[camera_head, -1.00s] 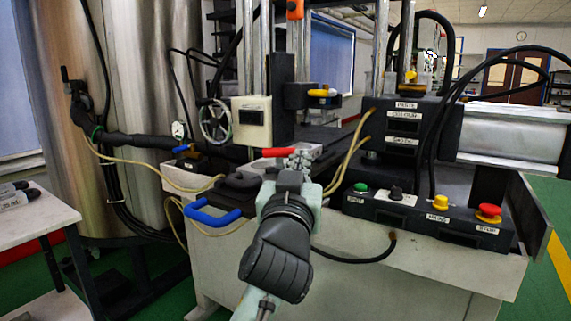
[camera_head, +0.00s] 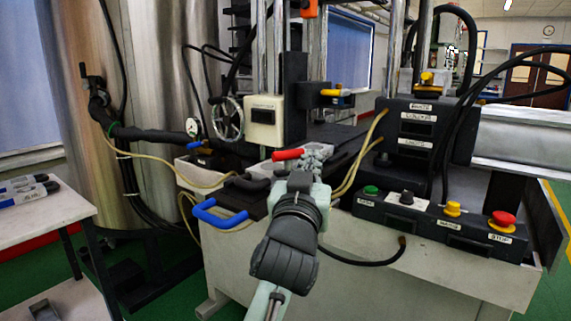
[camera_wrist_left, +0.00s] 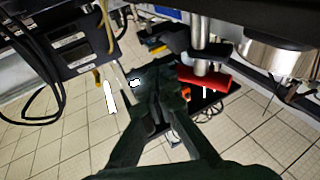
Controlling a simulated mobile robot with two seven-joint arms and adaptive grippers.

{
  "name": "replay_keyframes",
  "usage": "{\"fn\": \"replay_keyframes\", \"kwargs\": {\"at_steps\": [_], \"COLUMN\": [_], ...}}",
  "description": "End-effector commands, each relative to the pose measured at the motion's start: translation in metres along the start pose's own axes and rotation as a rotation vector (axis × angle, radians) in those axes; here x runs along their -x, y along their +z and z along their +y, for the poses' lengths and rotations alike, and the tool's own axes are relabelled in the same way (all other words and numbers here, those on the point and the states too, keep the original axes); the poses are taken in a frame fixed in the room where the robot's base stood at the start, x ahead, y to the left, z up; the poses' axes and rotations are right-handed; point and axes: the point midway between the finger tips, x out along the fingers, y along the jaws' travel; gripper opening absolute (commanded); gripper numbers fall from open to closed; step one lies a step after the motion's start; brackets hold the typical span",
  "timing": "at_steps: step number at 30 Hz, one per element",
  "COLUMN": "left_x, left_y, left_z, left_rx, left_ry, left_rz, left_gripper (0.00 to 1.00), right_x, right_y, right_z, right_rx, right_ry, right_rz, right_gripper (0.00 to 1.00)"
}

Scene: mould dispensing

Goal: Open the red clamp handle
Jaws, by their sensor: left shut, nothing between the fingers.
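The red clamp handle (camera_head: 287,154) points left from the metal clamp, just behind my left gripper in the head view. A red bar (camera_wrist_left: 203,80), which looks like the same handle, shows right of the fingertips in the left wrist view. My left gripper (camera_head: 301,180) is in front of the clamp and hides part of it. Its dark fingers (camera_wrist_left: 150,95) are together with nothing between them. I cannot tell whether a finger touches the handle. My right gripper is in neither view.
A blue handle (camera_head: 218,213) is left of my gripper. A button panel (camera_head: 435,222) lies to the right, with hoses and cables around.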

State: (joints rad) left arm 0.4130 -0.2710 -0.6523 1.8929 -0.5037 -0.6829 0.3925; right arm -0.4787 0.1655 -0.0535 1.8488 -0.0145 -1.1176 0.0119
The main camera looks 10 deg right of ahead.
Motion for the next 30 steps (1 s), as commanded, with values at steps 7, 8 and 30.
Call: {"fn": "replay_keyframes", "kwargs": {"at_steps": [7,8,30], "left_x": [-0.001,-0.001,-0.001], "left_y": [0.0,0.0,0.0], "left_z": [0.0,0.0,0.0], "left_rx": [0.0,0.0,0.0], "left_ry": [0.0,0.0,0.0], "left_rz": [0.0,0.0,0.0], "left_gripper": [0.0,0.0,0.0], "right_x": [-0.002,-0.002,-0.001], "right_y": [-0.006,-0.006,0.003], "right_z": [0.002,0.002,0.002], "right_rx": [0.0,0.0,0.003], "right_ry": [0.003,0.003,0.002], "right_rz": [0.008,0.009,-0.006], "right_gripper": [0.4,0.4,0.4]}}
